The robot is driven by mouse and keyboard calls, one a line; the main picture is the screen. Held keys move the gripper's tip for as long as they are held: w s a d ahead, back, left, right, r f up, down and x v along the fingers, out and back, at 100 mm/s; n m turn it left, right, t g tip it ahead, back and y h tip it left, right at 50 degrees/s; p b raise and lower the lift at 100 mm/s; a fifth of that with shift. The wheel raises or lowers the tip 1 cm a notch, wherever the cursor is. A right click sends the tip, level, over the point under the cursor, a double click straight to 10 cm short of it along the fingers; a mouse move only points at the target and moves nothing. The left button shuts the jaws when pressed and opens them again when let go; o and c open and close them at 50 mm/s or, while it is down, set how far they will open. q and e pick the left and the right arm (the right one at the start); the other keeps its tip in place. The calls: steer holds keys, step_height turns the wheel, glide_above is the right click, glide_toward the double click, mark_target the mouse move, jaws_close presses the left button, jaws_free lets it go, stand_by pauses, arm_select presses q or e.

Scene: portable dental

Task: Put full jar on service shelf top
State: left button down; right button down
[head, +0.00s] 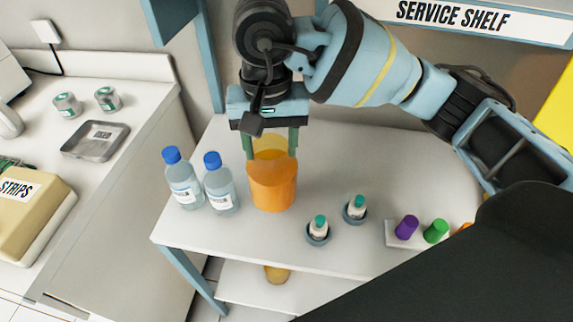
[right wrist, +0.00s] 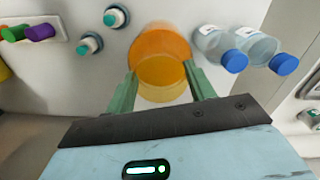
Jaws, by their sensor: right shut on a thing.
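The orange jar (head: 272,188) is upright between the fingers of my right gripper (head: 271,145). Its lower part is solid orange and its upper part is see-through yellow. My right gripper is shut on its upper part from above. In the right wrist view the jar (right wrist: 160,50) sits between the two green fingers (right wrist: 160,90). The jar is at the white service shelf top (head: 340,165); I cannot tell whether its base touches the surface. My left gripper is not in view.
Two blue-capped bottles (head: 182,180) (head: 221,185) stand close left of the jar. Two small teal-capped vials (head: 318,228) (head: 355,208) stand right of it. A rack (head: 398,241) holds purple and green items. A yellowish jar (head: 277,274) is on the lower shelf. The shelf top behind the vials is clear.

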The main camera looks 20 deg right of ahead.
steer(key=shift+f, duration=3)
steer(key=shift+f, duration=0.2)
steer(key=c, duration=0.5)
jaws_free()
steer(key=shift+r, duration=0.1)
step_height(320, 180, up, 12)
steer(key=shift+r, duration=0.1)
